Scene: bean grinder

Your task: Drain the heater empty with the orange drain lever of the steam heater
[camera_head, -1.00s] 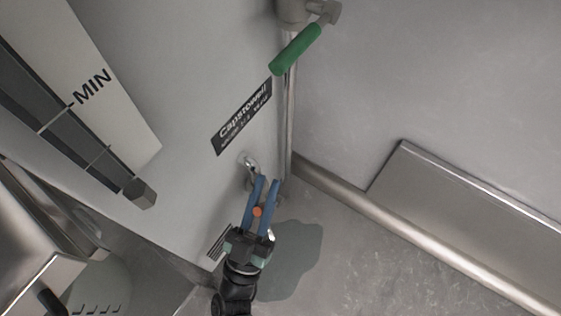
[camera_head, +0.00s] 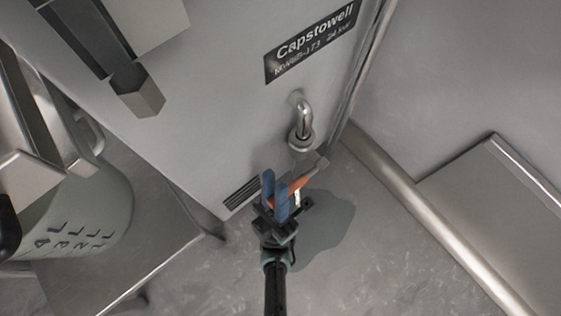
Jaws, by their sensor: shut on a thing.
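The steam heater (camera_head: 215,120) is a grey cabinet with a "Capstowell" plate (camera_head: 312,42). Below the plate a bent metal pipe (camera_head: 303,120) comes out of its front, with a fitting under it.
A pail with number marks (camera_head: 90,225) stands on a metal shelf (camera_head: 150,235) at the left. A dark wet-looking patch (camera_head: 335,222) lies on the floor below the lever. A pipe (camera_head: 410,205) and a metal panel (camera_head: 500,210) are on the right.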

